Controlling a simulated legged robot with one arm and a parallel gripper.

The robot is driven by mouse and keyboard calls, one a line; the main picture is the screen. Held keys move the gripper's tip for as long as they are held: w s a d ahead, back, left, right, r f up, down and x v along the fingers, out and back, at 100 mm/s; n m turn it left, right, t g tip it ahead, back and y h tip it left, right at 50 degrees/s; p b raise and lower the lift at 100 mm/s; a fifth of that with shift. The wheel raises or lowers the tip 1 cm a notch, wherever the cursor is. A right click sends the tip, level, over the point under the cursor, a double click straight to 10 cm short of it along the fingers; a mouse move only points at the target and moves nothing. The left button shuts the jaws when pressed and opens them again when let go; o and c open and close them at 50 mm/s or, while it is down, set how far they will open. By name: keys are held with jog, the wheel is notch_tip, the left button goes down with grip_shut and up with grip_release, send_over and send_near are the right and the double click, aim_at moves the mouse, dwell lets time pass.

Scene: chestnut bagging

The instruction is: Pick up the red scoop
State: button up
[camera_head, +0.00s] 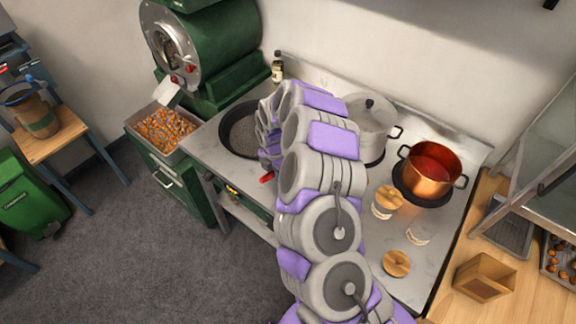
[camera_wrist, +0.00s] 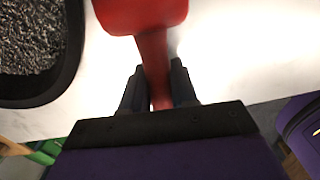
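The red scoop (camera_wrist: 142,14) is at the top middle of the wrist view, its bowl end cut off by the frame edge. Its handle runs down between the two fingers of my gripper (camera_wrist: 158,82), which press close on both sides of it. In the head view a small red end of the scoop (camera_head: 267,178) sticks out by my gripper (camera_head: 266,150), near the stove counter's front edge. My arm hides most of the scoop there. I cannot tell whether the scoop touches the counter.
A black pan of dark grains (camera_head: 240,130) is just left of my gripper. A lidded pot (camera_head: 368,118) and a copper pot (camera_head: 432,172) stand on the counter (camera_head: 205,147) to the right. A tray of chestnuts (camera_head: 163,130) is at the left.

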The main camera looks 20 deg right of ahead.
jog(key=shift+d, duration=0.1)
jog(key=c, duration=0.3)
jog(key=shift+d, duration=0.55)
grip_shut()
jog(key=shift+a+r, duration=0.1)
jog(key=shift+a+r, duration=0.15)
jog(key=shift+r, duration=0.1)
notch_tip(320, 180, up, 9)
jog(key=shift+r+p, duration=0.15)
jog(key=shift+p, duration=0.6)
